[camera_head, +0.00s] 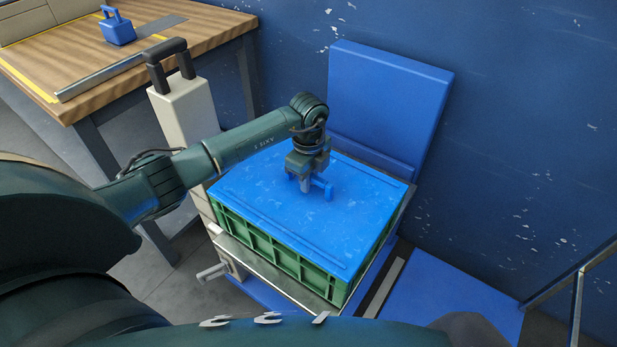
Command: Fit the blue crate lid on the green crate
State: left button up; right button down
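The blue crate lid (350,225) lies flat over the top of the green crate (285,258). Its edges look roughly in line with the crate's rim on the two sides that I see; the far sides are hidden. I cannot tell whether it is fully seated. My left gripper (313,188) points down at the middle of the lid, its tips at or just above the surface. Blue parts show at its tips, and I cannot tell whether they are fingers or a handle, or whether it grips anything. My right gripper is out of view.
The crate stands on a metal-edged platform (272,275) with a blue upright panel (385,98) behind it. A beige post with a dark handle (180,105) stands left of it. A wooden workbench (200,30) holds a small blue handled object (117,28). A metal rail (577,300) is at right.

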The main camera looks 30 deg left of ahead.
pick_arm(q)
jog(key=shift+o, duration=0.9)
